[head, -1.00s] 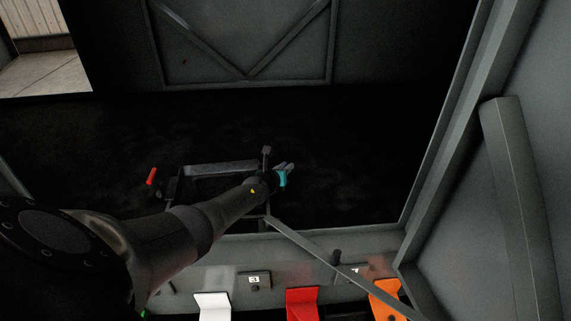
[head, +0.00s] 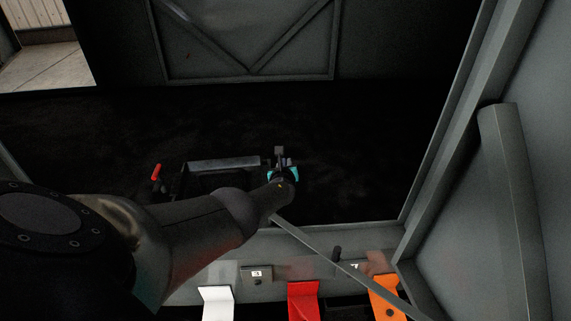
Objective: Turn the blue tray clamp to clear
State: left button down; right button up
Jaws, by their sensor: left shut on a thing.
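My left arm comes in from the left, and its left gripper (head: 282,168) is at the right end of the dark tray frame (head: 222,164). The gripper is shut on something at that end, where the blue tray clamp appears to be. Its wrist covers most of the clamp. Teal patches show on both sides of the gripper, and I cannot tell whether they are clamp or fingers. A grey upright piece stands just beyond the gripper. A red clamp handle (head: 156,172) stands at the tray's left end. My right gripper is not in view.
White (head: 217,303), red (head: 304,300) and orange (head: 386,297) tabs line the front ledge. A thin grey bar (head: 330,257) slants from near the wrist to the lower right. A grey panel wall (head: 520,190) closes the right side. The dark floor behind the tray is clear.

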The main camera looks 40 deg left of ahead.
pick_arm(q)
jog(key=shift+w+r+y, duration=0.1)
jog(key=shift+r+y, duration=0.1)
jog(key=shift+y, duration=0.1)
jog(key=c, duration=0.8)
grip_release()
jog(key=shift+f, duration=0.15)
